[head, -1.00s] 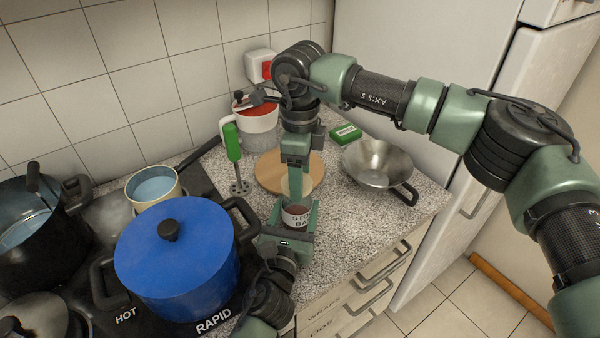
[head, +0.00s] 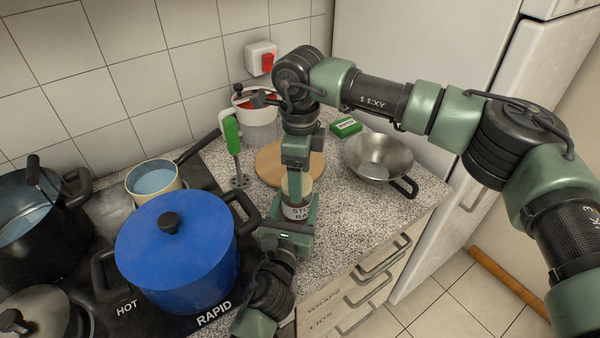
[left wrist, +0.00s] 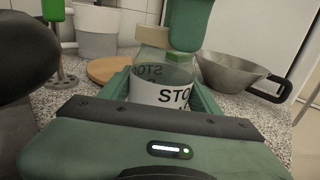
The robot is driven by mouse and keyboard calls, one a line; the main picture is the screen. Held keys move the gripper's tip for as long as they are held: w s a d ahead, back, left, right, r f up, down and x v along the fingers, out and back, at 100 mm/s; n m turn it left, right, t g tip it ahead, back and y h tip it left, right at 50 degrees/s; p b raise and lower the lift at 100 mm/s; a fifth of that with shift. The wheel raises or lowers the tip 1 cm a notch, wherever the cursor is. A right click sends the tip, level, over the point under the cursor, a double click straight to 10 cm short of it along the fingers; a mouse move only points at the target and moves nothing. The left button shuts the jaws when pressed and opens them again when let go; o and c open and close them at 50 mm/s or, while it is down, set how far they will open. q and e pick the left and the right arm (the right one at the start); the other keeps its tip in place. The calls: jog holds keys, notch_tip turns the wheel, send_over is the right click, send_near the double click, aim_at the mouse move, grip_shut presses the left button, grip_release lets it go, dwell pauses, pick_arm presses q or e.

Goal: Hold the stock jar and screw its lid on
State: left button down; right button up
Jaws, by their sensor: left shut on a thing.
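The stock jar (head: 298,212) stands upright at the counter's front, its white label reading "STO" and "BA" in part. My left gripper (head: 290,224) is shut around it from the front. In the left wrist view the jar (left wrist: 162,93) sits between the green fingers. My right gripper (head: 297,168) points straight down above the jar. It appears shut on a pale lid (head: 291,185), which is over the jar's mouth. In the left wrist view the lid (left wrist: 150,58) is partly behind a right finger. Whether lid and rim touch is hard to tell.
A blue pot (head: 175,250) stands on the hob close left of my left arm. A round wooden board (head: 268,165) lies behind the jar, with a green hand blender (head: 232,135) beside it. A steel pan (head: 378,160) is to the right. Counter right of the jar is clear.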

pick_arm(q)
jog(key=shift+f, duration=0.1)
pick_arm(e)
jog(key=shift+o, duration=0.4)
jog(key=shift+a, duration=0.35)
jog(key=c, duration=1.6)
jog(key=m, duration=0.6)
jog(key=shift+m, duration=0.4)
jog(key=shift+c, duration=0.2)
jog(key=m, duration=0.5)
jog(key=shift+m, duration=0.4)
jog(key=m, duration=1.2)
jog(key=shift+m, duration=0.3)
jog(key=o, duration=1.4)
jog(key=shift+w, duration=0.1)
jog(key=shift+o, duration=0.2)
